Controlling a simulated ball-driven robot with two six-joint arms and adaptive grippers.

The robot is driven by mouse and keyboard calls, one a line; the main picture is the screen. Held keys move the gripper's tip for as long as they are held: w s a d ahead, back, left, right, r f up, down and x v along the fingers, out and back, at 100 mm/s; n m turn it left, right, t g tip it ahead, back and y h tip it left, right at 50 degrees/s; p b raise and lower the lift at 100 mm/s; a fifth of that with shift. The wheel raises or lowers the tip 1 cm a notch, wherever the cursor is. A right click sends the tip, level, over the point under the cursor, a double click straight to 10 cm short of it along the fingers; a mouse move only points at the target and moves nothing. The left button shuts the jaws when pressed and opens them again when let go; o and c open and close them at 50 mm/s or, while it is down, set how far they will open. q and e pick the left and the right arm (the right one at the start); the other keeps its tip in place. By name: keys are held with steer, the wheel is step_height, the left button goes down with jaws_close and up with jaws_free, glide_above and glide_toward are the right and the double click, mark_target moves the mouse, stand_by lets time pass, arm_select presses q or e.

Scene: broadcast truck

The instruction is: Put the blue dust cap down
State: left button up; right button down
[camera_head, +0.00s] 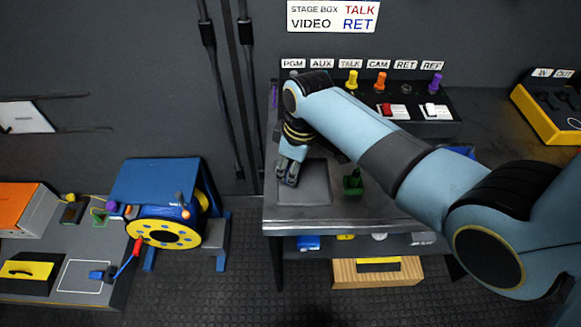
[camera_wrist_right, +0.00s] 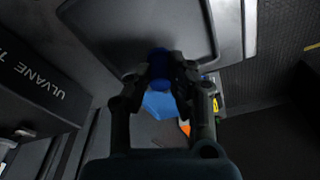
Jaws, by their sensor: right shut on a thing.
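My right gripper (camera_head: 287,180) is over the left part of a dark grey tray (camera_head: 312,190) on the bench, close to its surface. In the right wrist view my right gripper (camera_wrist_right: 160,75) is shut on the blue dust cap (camera_wrist_right: 159,62), which shows between its fingertips. The tray (camera_wrist_right: 140,22) lies just beyond the cap in that view. I cannot tell whether the cap touches it. In the head view the cap is hidden by the fingers. My left gripper is not in view.
A green item (camera_head: 353,182) stands right of the tray. My right arm crosses over the bench. Behind are coloured connectors (camera_head: 381,80) and a switch panel (camera_head: 425,108). A blue cable reel (camera_head: 165,225) stands left, past a floor gap. A wooden crate (camera_head: 378,272) sits below.

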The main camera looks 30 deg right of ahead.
steer(key=shift+f, duration=0.15)
steer(key=c, duration=1.2)
jaws_free()
steer(key=shift+r, duration=0.25)
step_height(320, 180, up, 12)
steer(key=s+d, duration=0.1)
steer(key=shift+s+p, duration=0.2)
steer(key=shift+p, duration=0.25)
steer(key=shift+f, duration=0.15)
